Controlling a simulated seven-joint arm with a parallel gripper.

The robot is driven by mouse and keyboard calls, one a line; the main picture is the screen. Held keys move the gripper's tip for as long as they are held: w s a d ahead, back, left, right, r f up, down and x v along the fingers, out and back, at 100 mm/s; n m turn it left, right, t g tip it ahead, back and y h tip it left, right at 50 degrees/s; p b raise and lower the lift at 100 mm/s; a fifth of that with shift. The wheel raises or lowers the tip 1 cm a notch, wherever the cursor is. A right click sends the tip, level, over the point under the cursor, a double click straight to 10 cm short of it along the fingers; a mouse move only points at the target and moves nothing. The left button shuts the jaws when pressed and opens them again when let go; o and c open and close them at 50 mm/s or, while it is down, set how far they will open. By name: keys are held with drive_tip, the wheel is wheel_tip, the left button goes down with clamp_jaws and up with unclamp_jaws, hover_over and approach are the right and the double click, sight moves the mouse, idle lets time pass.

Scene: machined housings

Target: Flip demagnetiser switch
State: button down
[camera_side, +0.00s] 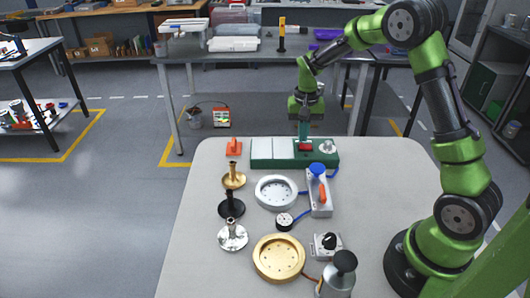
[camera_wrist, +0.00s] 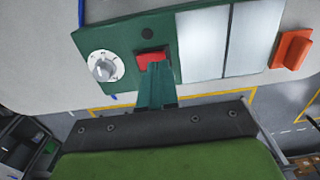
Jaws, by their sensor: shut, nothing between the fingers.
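The demagnetiser is a green box (camera_side: 291,163) at the back of the table, with two pale metal plates (camera_side: 273,149) on its left part. Its red rocker switch (camera_side: 305,147) sits right of the plates; the switch also shows in the wrist view (camera_wrist: 150,59). A white dial (camera_side: 328,147) is at the box's right end, seen too in the wrist view (camera_wrist: 103,67). My gripper (camera_side: 304,139) points down with its green fingers shut and empty. In the wrist view the fingertips (camera_wrist: 156,68) overlap one edge of the red switch. I cannot tell whether they touch it.
An orange block (camera_side: 234,147) stands left of the box. A grey unit with a blue knob and red lever (camera_side: 319,192) and a silver ring (camera_side: 276,192) lie in front. Brass, black and chrome stands (camera_side: 231,204) line the left. A gold ring (camera_side: 279,257) is nearer. The table's left front is clear.

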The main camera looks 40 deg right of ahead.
sight(302, 145)
drive_tip(key=shift+f, duration=0.85)
idle(0.3)
drive_tip(key=shift+r, duration=3.55)
